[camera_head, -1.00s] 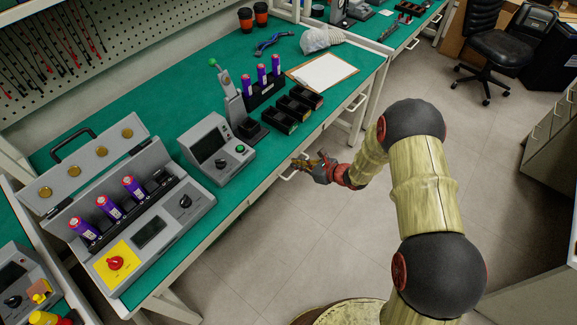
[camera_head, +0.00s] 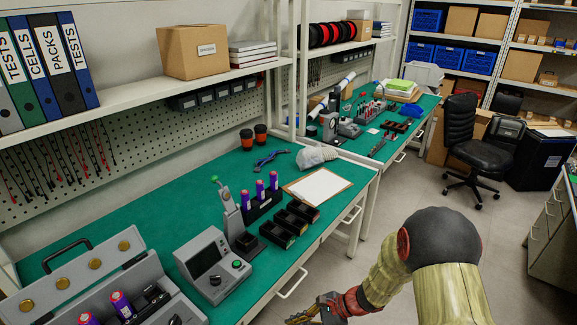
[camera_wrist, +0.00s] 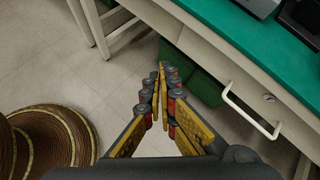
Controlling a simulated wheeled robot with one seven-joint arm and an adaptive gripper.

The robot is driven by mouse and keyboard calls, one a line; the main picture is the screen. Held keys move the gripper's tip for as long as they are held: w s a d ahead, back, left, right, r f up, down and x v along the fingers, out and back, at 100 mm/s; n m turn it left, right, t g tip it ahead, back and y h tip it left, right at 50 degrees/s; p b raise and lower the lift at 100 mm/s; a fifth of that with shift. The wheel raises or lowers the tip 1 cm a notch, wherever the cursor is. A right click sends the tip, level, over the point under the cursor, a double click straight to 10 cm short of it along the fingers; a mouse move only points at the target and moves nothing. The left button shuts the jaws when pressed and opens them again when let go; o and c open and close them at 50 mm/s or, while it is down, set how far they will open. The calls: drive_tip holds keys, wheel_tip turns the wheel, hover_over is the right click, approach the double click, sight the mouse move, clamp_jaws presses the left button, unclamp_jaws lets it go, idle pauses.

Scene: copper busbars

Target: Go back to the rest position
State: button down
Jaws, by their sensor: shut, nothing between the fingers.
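My gripper (camera_head: 312,316) is at the bottom of the head view, in front of the green workbench (camera_head: 150,205) and below its front edge. In the wrist view, my gripper (camera_wrist: 160,72) has its yellow and black fingers closed together with nothing between them. It points down past the bench front toward the floor, apart from the white drawer handle (camera_wrist: 250,112).
On the bench stand a grey tester (camera_head: 212,268), a press (camera_head: 232,215), purple cells (camera_head: 260,188), black bins (camera_head: 290,222) and a clipboard (camera_head: 318,187). An open grey case (camera_head: 95,270) is at the left. Clear floor (camera_head: 390,215) lies right of the bench; a black chair (camera_head: 465,150) stands farther back.

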drive_tip(key=s+d+r+n+t+h, duration=0.1)
drive_tip(key=s+d+r+n+h, duration=0.2)
drive_tip(key=r, duration=0.8)
drive_tip(key=s+d+r+n+t+h, duration=0.2)
drive_tip(key=s+d+r+n, duration=0.5)
drive_tip(key=s+r, duration=0.4)
drive_tip(key=s+d+r+n+t+h, duration=0.1)
drive_tip(key=s+d+r+n+h, duration=0.4)
drive_tip(key=r, duration=0.8)
drive_tip(key=shift+s+d+n+t, duration=0.4)
drive_tip(key=shift+s+d+n, duration=0.2)
drive_tip(key=shift+s+d, duration=0.35)
drive_tip(key=shift+a, duration=0.1)
